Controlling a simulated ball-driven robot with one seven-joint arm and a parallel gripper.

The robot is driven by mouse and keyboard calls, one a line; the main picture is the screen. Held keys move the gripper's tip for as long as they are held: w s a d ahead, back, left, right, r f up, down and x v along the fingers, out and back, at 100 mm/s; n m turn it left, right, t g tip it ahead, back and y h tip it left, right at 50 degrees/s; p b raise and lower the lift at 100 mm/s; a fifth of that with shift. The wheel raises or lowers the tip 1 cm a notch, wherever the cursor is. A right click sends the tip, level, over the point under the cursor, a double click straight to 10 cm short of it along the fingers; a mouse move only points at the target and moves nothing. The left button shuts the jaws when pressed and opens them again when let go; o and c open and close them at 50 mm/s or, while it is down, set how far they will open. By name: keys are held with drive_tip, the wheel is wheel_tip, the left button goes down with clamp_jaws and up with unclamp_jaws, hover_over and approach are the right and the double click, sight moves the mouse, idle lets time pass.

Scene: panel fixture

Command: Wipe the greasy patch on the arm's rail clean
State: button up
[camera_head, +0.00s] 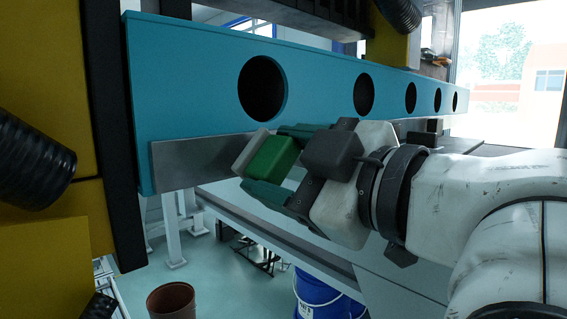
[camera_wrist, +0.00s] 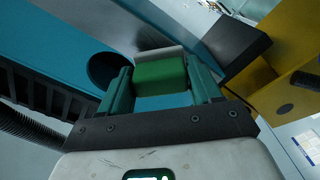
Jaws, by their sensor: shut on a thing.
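My gripper (camera_head: 275,160) is shut on a green block with a pale pad on its front, a scrubber (camera_head: 271,157). The wrist view also shows the green block (camera_wrist: 160,77) between both fingers, its pale edge facing away from me. The rail is a long blue beam with round holes (camera_head: 190,70) and a grey metal strip (camera_head: 195,160) along its lower edge. The pad is at the strip's face, below the first hole; I cannot tell whether it touches. No greasy patch can be made out; the scrubber and gripper cover part of the strip.
Yellow machine parts (camera_head: 45,90) and a black ribbed hose (camera_head: 30,160) stand at the left. A yellow part also shows at the right in the wrist view (camera_wrist: 290,60). A blue bucket (camera_head: 325,295) and a brown bin (camera_head: 172,300) stand on the floor below.

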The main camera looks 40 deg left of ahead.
drive_tip(key=shift+w+a, duration=0.1)
drive_tip(key=shift+a, duration=0.9)
idle(0.3)
drive_tip(key=shift+w+d+p, duration=0.15)
drive_tip(key=shift+w, duration=0.85)
drive_tip(key=shift+w+d+p, duration=0.1)
drive_tip(key=shift+w+p, duration=0.05)
drive_tip(key=shift+w, duration=0.85)
drive_tip(key=shift+a, duration=0.15)
drive_tip(key=shift+s+a, duration=0.15)
drive_tip(key=shift+s, duration=0.9)
drive_tip(key=shift+s+a, duration=0.15)
drive_tip(key=shift+s, duration=0.9)
drive_tip(key=shift+d+f, duration=0.1)
drive_tip(key=shift+s+d+b, duration=0.1)
drive_tip(key=shift+d+b, duration=0.35)
drive_tip(key=shift+d, duration=2.45)
